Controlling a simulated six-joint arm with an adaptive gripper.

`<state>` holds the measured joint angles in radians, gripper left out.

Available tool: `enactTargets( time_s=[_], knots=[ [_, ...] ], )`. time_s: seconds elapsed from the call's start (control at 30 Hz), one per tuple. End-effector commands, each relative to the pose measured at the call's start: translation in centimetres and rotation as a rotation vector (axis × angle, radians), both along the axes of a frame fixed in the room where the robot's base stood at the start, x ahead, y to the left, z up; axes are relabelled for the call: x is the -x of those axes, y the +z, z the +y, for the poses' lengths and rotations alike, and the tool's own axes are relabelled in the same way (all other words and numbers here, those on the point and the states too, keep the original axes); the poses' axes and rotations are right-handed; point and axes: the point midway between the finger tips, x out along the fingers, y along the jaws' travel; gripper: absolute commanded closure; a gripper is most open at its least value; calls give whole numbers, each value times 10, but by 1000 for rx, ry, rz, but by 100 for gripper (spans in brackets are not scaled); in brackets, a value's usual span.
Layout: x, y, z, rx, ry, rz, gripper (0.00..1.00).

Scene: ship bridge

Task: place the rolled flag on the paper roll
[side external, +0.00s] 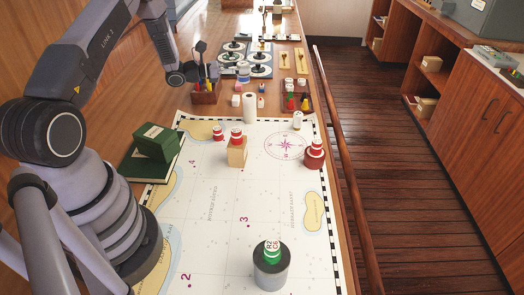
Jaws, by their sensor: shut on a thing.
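Any thing held in the jaws is hidden too. A white paper roll (249,108) stands upright at the far edge of the chart. No rolled flag can be told for certain. A green piece with a white label (271,252) sits on a dark grey cylinder at the front. Red-and-white pieces stand on a wooden block (237,155), on a dark red base (314,160) and on the chart (218,134).
A sea chart (210,235) covers the near table. Green books (153,145) lie at its left. A pen holder (206,93), a tray of small coloured pieces (296,97) and round discs (260,57) stand beyond. A wooden rail (345,165) runs along the right; the chart's middle is clear.

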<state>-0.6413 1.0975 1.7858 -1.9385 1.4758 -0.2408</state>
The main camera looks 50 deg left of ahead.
Motion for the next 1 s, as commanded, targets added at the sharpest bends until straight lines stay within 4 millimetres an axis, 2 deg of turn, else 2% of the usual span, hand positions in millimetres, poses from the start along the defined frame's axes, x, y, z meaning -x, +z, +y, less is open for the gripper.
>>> enactTargets(
  time_s=[0.1, 0.33, 0.53, 0.93, 0.97, 1.0],
  knots=[
    [-14, -18, 4, 0, 0, -1, 89],
    [-28, -35, 8, 0, -1, -1, 89],
    [-27, -62, 8, 0, 0, 0, 89],
    [-27, -67, 8, -1, 0, -1, 89],
    [-27, -66, 8, -2, 0, -1, 58],
    [-27, -66, 8, -2, 0, -1, 52]
  ],
)
